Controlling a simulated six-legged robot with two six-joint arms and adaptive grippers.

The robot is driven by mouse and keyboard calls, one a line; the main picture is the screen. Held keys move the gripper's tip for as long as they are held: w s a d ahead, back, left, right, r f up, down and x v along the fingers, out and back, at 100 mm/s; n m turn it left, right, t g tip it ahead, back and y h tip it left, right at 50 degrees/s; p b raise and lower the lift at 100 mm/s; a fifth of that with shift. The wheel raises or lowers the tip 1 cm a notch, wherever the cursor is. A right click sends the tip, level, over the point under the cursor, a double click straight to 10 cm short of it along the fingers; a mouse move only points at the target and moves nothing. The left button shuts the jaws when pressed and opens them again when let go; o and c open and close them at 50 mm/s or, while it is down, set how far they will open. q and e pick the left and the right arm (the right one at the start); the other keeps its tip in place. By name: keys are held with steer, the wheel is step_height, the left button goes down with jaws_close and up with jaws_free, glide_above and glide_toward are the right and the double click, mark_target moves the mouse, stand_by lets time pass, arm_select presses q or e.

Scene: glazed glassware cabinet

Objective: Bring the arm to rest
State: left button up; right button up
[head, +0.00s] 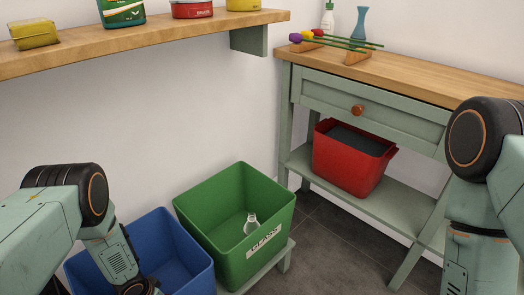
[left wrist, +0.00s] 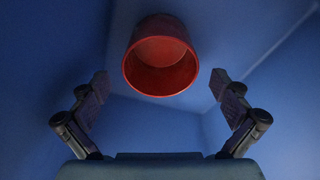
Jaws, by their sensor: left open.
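My left arm reaches down into the blue bin (head: 187,238) in the head view, and its gripper (head: 140,287) is at the bottom picture edge, partly cut off. In the left wrist view the left gripper (left wrist: 160,82) is open, with its two fingers spread wide against blue bin walls. A red can (left wrist: 160,58) shows beyond and between the fingertips, its round end facing the camera. A gap shows on both sides, so the fingers do not touch it. My right arm stands at the right edge of the head view; its gripper is out of view.
A green bin (head: 195,212) labelled GLASS holds a small clear bottle (head: 251,223), right beside the blue bin. A red bin (head: 345,165) sits on the lower shelf of a green side table (head: 375,105). A wall shelf (head: 150,40) carries several containers. Dark floor (head: 335,245) lies open between.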

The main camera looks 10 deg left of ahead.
arm_select(q)
step_height(320, 180, up, 8)
steer(key=s+p, duration=0.1)
steer(key=p, duration=0.5)
steer(key=f+b, duration=0.3)
steer(key=f, duration=0.1)
steer(key=w+f+b, duration=0.1)
steer(key=f+b, duration=0.5)
steer(key=f, duration=0.1)
steer(key=shift+w+d+f+b, duration=0.1)
steer(key=shift+w+f+b, duration=0.15)
steer(key=shift+f+b, duration=0.45)
steer(key=shift+f, duration=0.15)
steer(key=w+d+r+p, duration=0.2)
steer(key=r+p, duration=0.2)
steer(key=r, duration=0.5)
steer(key=w+d+r+p, duration=0.2)
steer(key=w+r+p, duration=0.1)
steer(key=r, duration=0.6)
steer(key=w+d+r+n+p, duration=0.1)
steer(key=w+d+r+p, duration=0.1)
steer(key=r+p, duration=0.4)
steer(key=shift+w+d+r+y, duration=0.2)
steer(key=shift+r+y, duration=0.1)
steer(key=shift+r, duration=1.7)
